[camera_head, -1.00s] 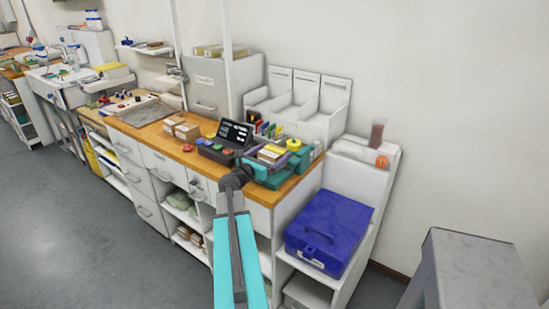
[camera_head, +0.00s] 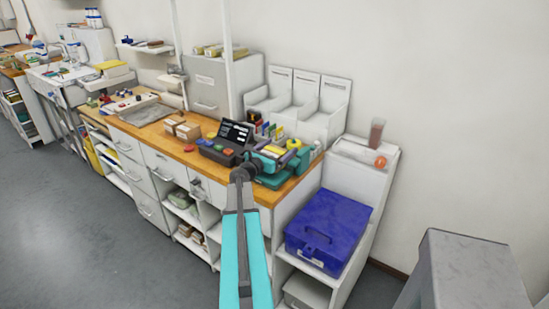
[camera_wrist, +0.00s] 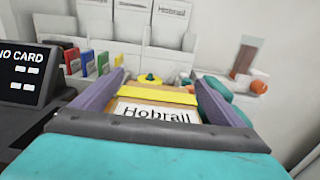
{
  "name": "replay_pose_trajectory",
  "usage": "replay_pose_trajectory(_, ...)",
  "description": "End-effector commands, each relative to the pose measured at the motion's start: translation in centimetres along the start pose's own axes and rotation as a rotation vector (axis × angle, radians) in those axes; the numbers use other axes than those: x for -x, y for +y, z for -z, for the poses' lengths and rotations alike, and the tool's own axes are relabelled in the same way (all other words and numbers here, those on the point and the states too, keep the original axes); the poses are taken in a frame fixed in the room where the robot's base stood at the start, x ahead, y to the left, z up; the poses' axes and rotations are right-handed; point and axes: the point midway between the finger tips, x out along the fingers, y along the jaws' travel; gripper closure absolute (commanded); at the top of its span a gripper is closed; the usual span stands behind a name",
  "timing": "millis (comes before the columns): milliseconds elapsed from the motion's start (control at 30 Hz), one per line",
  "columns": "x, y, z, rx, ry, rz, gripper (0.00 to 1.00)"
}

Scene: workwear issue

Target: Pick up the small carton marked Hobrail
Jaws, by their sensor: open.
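The carton marked Hobrail (camera_wrist: 155,112) shows in the wrist view as a brown box with a white label and a yellow strip along its far edge. My gripper (camera_wrist: 160,84) is open, with one purple finger on each side of the carton. I cannot tell whether either finger touches it. The lower part of the carton is hidden behind the teal and grey gripper body. In the head view my gripper (camera_head: 284,155) is over the right end of the wooden counter, and the carton is mostly hidden there.
A black card terminal (camera_head: 235,134) stands left of my gripper. Small coloured boxes (camera_wrist: 88,62) and white upright holders (camera_head: 306,95) are behind. Two brown cartons (camera_head: 187,131) sit further left. A blue case (camera_head: 327,228) is on a lower shelf to the right.

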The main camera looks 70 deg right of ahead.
Motion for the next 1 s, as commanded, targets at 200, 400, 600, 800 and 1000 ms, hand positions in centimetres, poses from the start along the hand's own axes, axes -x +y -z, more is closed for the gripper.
replay_pose_trajectory(200,0.02,-0.01,-0.01,0.000,0.000,0.000,0.08)
replay_pose_trajectory(400,0.02,-0.01,-0.02,0.000,0.000,0.000,0.13)
replay_pose_trajectory(600,0.02,-0.02,-0.02,0.000,0.000,0.001,0.47)
replay_pose_trajectory(800,0.01,-0.03,-0.07,0.000,-0.001,0.001,0.62)
replay_pose_trajectory(1000,0.01,-0.03,-0.19,-0.001,-0.001,0.001,0.62)
